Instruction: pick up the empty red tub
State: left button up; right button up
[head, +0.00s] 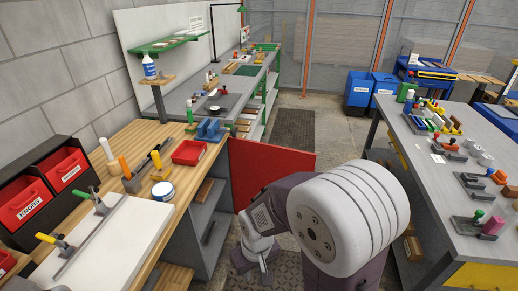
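A small red tub (189,152) stands upright on the wooden workbench, near its far end; its inside looks empty. My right gripper (262,262) hangs low over the floor in the gap between the benches, right of the wooden bench and well below and apart from the tub. It is small and partly turned away, so its fingers do not show clearly. My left gripper is not in view.
A white tape roll (163,191), a yellow-handled clamp (156,160) and a blue vise (209,130) are around the tub. Labelled red bins (68,168) sit in a black rack at left. A red panel (272,168) stands out beside the bench. The right grey table (450,185) holds several clamps.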

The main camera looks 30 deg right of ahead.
aim_at(189, 153)
jog(key=z, duration=0.35)
jog(key=i+l+u, duration=0.2)
jog(key=i+u, duration=0.2)
jog(key=i+l+u, duration=0.25)
jog(key=u, duration=0.15)
jog(key=i+l+u, duration=0.3)
jog(key=u, duration=0.15)
jog(key=l, duration=0.1)
